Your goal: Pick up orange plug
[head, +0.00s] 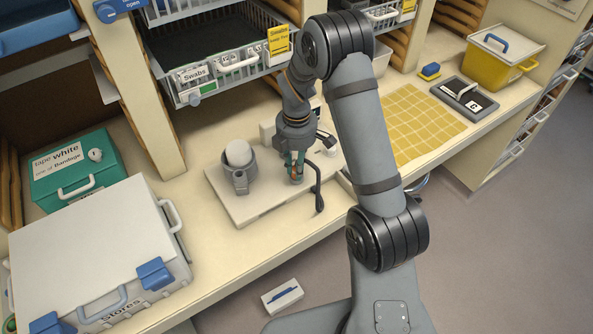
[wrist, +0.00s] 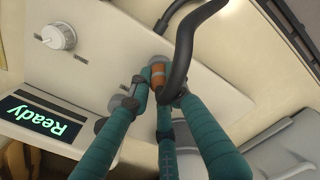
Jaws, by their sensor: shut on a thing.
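The orange plug (wrist: 158,74) shows in the wrist view between the tips of my gripper's green fingers (wrist: 160,92). My gripper is shut on it. A black cable (wrist: 181,52) curves up from beside the plug. In the head view my gripper (head: 296,170) points down at the pale device panel (head: 258,203), and a bit of orange (head: 296,178) shows at its fingertips. The cable (head: 319,190) hangs to the right of the gripper. The plug's lower end sits close to the panel; I cannot tell whether it is still in a socket.
A grey holder with a white round top (head: 239,160) stands left of my gripper. A "Ready" screen (wrist: 45,124) and a white knob (wrist: 60,37) are on the device. A stores case (head: 95,255) stands at the left. A yellow mat (head: 415,120) lies right of my arm.

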